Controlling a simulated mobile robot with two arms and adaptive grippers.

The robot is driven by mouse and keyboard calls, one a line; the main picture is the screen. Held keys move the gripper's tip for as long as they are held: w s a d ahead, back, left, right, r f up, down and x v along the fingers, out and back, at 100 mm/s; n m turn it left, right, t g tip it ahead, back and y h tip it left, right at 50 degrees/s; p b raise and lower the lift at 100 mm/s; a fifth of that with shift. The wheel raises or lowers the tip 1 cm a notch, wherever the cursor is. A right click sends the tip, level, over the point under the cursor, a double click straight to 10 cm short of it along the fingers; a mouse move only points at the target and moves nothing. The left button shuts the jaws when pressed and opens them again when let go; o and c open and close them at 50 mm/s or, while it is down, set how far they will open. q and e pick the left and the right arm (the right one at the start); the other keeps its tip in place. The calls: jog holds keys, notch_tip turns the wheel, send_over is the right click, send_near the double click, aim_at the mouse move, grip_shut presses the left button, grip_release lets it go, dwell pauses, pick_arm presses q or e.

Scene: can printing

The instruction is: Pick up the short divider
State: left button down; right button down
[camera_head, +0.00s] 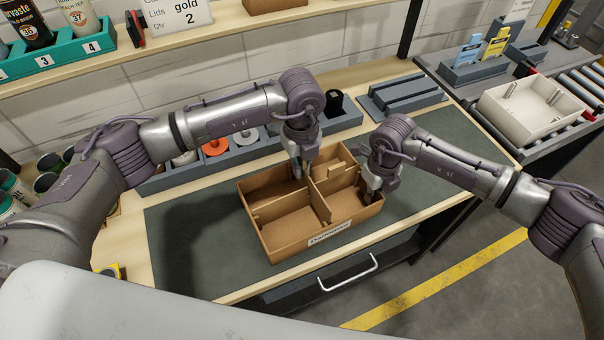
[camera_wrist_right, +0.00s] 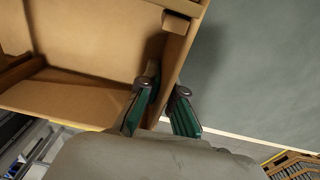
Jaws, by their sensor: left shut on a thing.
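A brown cardboard box (camera_head: 352,228) with a label on its front stands on the dark mat. A long divider (camera_head: 319,205) runs from back to front inside it. A short divider (camera_head: 268,210) crosses its left half. My left gripper (camera_head: 301,170) reaches down into the back of the box and is shut on a cardboard divider; its arm hides which one. My right gripper (camera_head: 371,190) is at the box's right wall. In the right wrist view its fingers (camera_wrist_right: 166,90) stand on either side of that wall (camera_wrist_right: 183,52); how tightly they close is unclear.
A grey holder with coloured spools (camera_head: 215,147) stands behind the box. A grey slotted block (camera_head: 402,95) lies at the back right. A white tray (camera_head: 528,105) stands on rollers at the right. The mat left of the box is clear (camera_head: 195,235).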

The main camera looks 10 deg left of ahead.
pick_arm(q)
notch_tip(320, 180, up, 15)
dwell(0.3)
pick_arm(e)
jog(key=c, duration=1.2)
grip_release()
jog(key=shift+c, duration=0.2)
jog(key=shift+r, duration=0.1)
